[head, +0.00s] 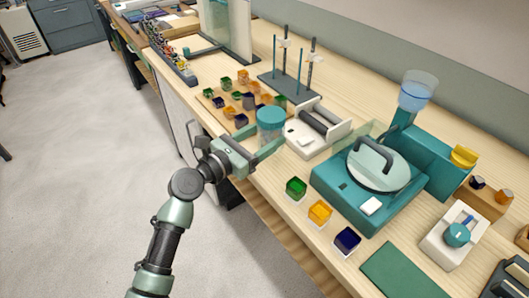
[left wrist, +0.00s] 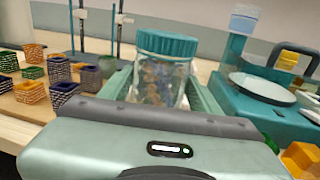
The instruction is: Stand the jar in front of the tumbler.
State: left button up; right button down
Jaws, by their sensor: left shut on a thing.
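The jar (head: 270,129) is clear with a ribbed teal lid. In the left wrist view the jar (left wrist: 160,80) stands upright and shows brownish and bluish bits inside. My left gripper (head: 262,141) is shut on the jar, one finger on each side. The jar's base is hidden by the gripper, so I cannot tell whether it touches the bench. A white machine with dark rollers (head: 320,124), which looks like the tumbler, sits just right of the jar in the head view. My right gripper is not in view.
A board of small coloured pots (head: 215,102) lies left of the jar. A teal machine with a round lid (head: 370,180) stands to the right. Green (head: 296,188), orange (head: 320,212) and dark blue (head: 347,241) pots line the front. A rod stand (head: 286,88) is behind.

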pick_arm(q)
jog(key=shift+f+b, duration=0.7)
jog(key=shift+f, duration=1.55)
jog(key=shift+f, duration=0.15)
jog(key=o, duration=1.8)
jog(key=shift+c, duration=0.2)
